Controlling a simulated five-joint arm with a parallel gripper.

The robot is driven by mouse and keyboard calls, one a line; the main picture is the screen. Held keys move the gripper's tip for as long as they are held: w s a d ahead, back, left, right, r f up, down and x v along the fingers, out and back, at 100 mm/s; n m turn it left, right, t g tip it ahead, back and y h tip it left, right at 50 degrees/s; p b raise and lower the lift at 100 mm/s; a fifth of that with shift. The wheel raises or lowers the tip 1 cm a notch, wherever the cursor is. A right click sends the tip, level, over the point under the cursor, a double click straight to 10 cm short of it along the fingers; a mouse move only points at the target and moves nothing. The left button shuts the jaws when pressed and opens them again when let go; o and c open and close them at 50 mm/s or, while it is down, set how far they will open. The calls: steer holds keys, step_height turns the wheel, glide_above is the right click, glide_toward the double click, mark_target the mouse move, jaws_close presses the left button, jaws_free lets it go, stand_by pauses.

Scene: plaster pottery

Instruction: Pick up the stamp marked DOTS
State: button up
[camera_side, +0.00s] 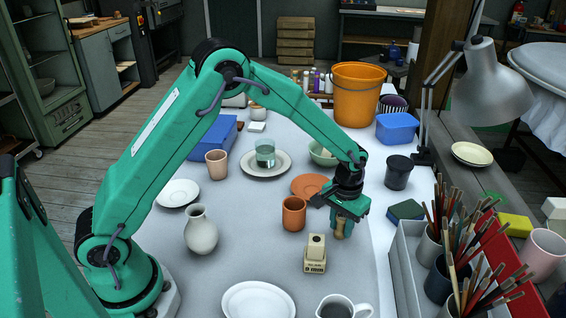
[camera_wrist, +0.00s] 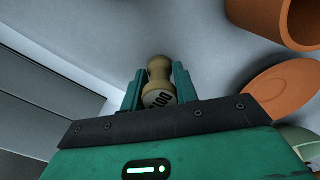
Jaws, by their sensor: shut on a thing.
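My gripper (camera_side: 342,218) points down over the right part of the grey-white table (camera_side: 240,225). It is shut on a small tan wooden stamp (camera_side: 340,233) with a rounded knob. In the wrist view the stamp (camera_wrist: 158,84) sits between the two green fingers of my gripper (camera_wrist: 158,88). Dark letters on it are partly hidden by the gripper body; they look like part of DOTS, but I cannot read the whole word. I cannot tell whether the stamp touches the table.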

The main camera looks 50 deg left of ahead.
steer(key=shift+r, duration=0.2)
step_height(320, 180, up, 4)
steer(key=shift+f, duration=0.25)
steer(key=s+d+r, duration=0.7)
steer(key=s+d, duration=0.1)
steer(key=shift+d, duration=0.25)
steer(key=shift+a, duration=0.15)
